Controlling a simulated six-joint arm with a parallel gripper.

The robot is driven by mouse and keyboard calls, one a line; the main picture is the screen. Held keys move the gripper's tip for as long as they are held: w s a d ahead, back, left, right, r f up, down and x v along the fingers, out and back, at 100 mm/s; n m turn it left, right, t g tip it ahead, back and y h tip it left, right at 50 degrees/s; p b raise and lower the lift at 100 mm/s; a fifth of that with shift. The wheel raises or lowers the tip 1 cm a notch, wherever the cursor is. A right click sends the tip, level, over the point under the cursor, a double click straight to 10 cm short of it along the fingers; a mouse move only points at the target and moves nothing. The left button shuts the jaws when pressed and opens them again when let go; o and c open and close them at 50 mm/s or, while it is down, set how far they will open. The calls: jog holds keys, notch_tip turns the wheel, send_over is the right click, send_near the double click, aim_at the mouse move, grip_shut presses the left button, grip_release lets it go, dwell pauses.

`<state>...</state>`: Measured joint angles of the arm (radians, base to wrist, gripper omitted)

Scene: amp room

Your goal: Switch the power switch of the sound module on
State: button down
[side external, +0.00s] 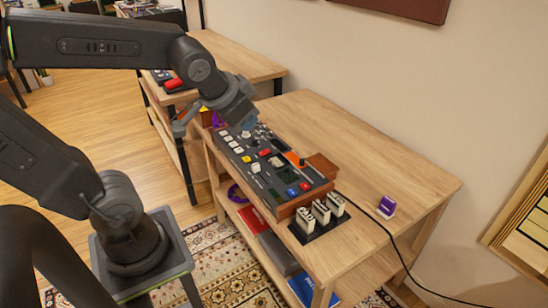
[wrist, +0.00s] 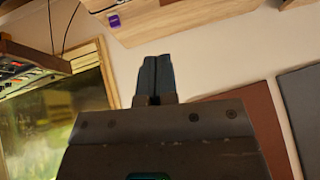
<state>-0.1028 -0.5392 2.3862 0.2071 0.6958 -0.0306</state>
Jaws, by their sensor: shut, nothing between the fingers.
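The sound module (side external: 262,187) is a black panel with wooden ends, lying on the wooden table in the side external view. It carries several white, red, blue, yellow and orange buttons and knobs. I cannot tell which one is the power switch, or its position. My gripper (side external: 248,124) is over the far left end of the module and hides part of it; whether it touches the panel I cannot tell. In the wrist view, my gripper (wrist: 155,62) has its two dark fingers together with nothing between them. Part of the module (wrist: 22,65) shows there at the left edge.
A black holder with white blocks (side external: 320,212) stands at the module's near end. A small purple-and-white object (side external: 387,206) sits to its right, near a black cable (side external: 372,222). The table's right side (side external: 390,165) is mostly clear. The wall (side external: 400,70) rises behind.

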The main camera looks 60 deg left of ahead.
jog(key=w+a+m+t+y, duration=0.1)
jog(key=w+a+y, duration=0.1)
jog(key=w+a, duration=0.65)
jog(key=m+t+h, duration=0.3)
jog(key=m, duration=0.4)
send_over(267, 152)
jog(key=s, duration=0.1)
notch_tip(267, 152, down, 20)
jog(key=shift+a, duration=0.15)
jog(key=shift+f, duration=0.15)
jog(key=shift+w+f, duration=0.15)
jog(key=shift+f, duration=1.25)
jog(key=shift+w+f, duration=0.2)
jog(key=shift+f, duration=1.25)
jog(key=shift+w+f, duration=0.15)
jog(key=shift+f, duration=1.25)
jog(key=shift+f, duration=0.2)
jog(key=shift+f, duration=0.2)
